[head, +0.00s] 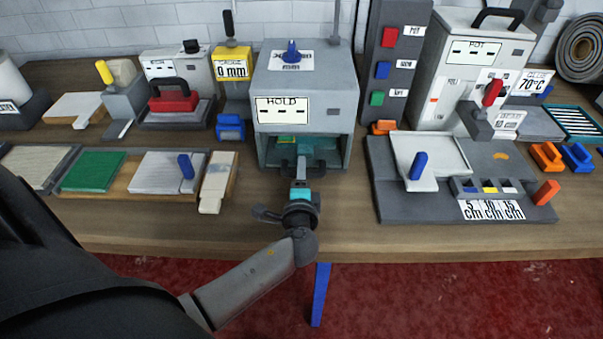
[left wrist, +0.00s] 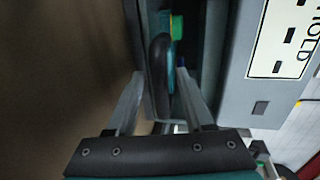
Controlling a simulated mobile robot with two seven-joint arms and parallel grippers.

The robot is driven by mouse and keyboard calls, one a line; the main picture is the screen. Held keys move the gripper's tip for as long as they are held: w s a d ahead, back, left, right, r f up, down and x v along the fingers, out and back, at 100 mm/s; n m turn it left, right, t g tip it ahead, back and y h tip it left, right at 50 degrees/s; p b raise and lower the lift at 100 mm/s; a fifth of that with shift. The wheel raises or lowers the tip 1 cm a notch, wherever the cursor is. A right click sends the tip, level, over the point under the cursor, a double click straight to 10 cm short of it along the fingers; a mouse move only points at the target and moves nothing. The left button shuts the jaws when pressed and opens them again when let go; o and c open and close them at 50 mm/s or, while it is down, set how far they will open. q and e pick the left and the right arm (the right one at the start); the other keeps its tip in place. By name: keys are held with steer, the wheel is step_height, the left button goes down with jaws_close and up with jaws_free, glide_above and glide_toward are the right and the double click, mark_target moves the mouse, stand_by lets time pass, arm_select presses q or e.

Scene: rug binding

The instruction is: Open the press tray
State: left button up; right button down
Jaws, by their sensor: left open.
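The press (head: 305,88) is a grey box with a HOLD label and a blue knob on top, at the middle of the bench in the head view. Its front is open, and the teal press tray (head: 325,155) sits inside with something green and yellow on it. My left gripper (head: 301,172) is at the front opening, and its fingers hide part of the tray. In the left wrist view the dark tray handle (left wrist: 159,75) lies between the open fingers of the left gripper (left wrist: 161,85). I cannot tell whether either finger touches it. My right gripper is not in view.
A grey pad with a white tray (head: 435,155) lies to the right of the press. A blue clip (head: 230,127) and a pale block (head: 217,182) are close on the left. A grey control panel (head: 392,70) stands at the right. Bare bench shows in front of the press.

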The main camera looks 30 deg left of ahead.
arm_select(q)
jaws_close()
stand_by(1.3)
